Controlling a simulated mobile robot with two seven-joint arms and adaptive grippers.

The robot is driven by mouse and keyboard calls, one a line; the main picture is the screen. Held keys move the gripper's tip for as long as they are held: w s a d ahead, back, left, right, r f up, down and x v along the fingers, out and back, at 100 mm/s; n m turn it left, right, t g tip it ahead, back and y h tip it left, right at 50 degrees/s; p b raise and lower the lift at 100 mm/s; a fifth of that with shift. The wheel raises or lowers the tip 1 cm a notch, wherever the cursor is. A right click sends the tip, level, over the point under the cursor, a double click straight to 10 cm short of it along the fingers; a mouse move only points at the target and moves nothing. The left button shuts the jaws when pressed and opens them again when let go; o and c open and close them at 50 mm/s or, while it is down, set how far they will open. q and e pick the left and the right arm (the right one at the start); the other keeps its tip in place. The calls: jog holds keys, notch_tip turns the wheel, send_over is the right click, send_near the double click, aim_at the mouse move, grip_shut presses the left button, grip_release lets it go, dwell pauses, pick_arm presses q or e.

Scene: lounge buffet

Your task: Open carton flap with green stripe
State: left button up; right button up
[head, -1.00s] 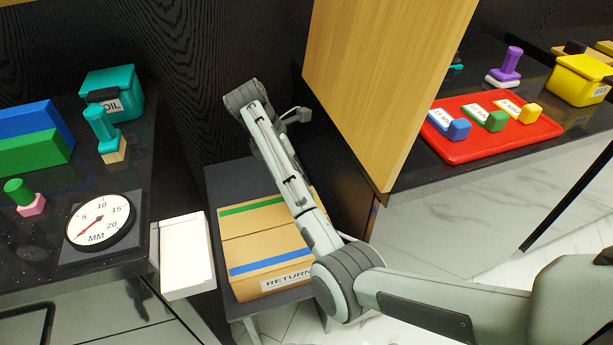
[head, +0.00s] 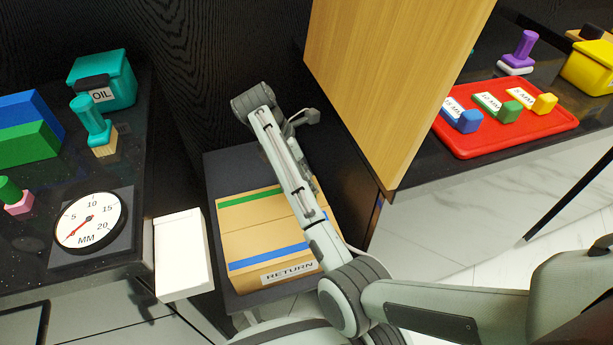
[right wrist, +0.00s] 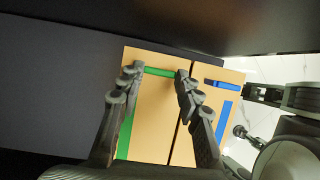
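The carton (head: 262,218) is a tan box on a low dark stand, with a RETURN label on its near face. Its two top flaps lie flat and closed, meeting at a seam. The green-striped flap (head: 236,214) is the far one; a blue stripe (head: 268,257) marks the near flap. My right forearm crosses over the carton's right part and hides some of it. Contact cannot be told. My left gripper is out of view.
A wooden panel (head: 390,80) stands close to the right of my forearm. A white block (head: 182,255) is left of the carton. The left counter holds a gauge (head: 90,220) and an oil box (head: 102,80). A red tray (head: 500,135) lies on the right counter.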

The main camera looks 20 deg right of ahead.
grip_shut()
jog(key=shift+w+r, duration=0.15)
jog(key=shift+w, duration=0.05)
jog(key=shift+w+r+n+g, duration=0.35)
jog(key=shift+w+g, duration=0.25)
jog(key=shift+g, duration=0.4)
jog(key=shift+w+d+r+g, duration=0.1)
jog(key=shift+w+r+g, duration=0.2)
jog(key=shift+w+g, duration=0.55)
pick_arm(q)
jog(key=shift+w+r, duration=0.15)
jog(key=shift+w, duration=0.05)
pick_arm(e)
jog(key=shift+g, duration=0.45)
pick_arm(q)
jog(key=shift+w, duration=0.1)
pick_arm(e)
jog(key=shift+w+n, duration=0.15)
jog(key=shift+n, duration=0.1)
jog(key=shift+w+g, duration=0.1)
jog(key=shift+g, duration=0.3)
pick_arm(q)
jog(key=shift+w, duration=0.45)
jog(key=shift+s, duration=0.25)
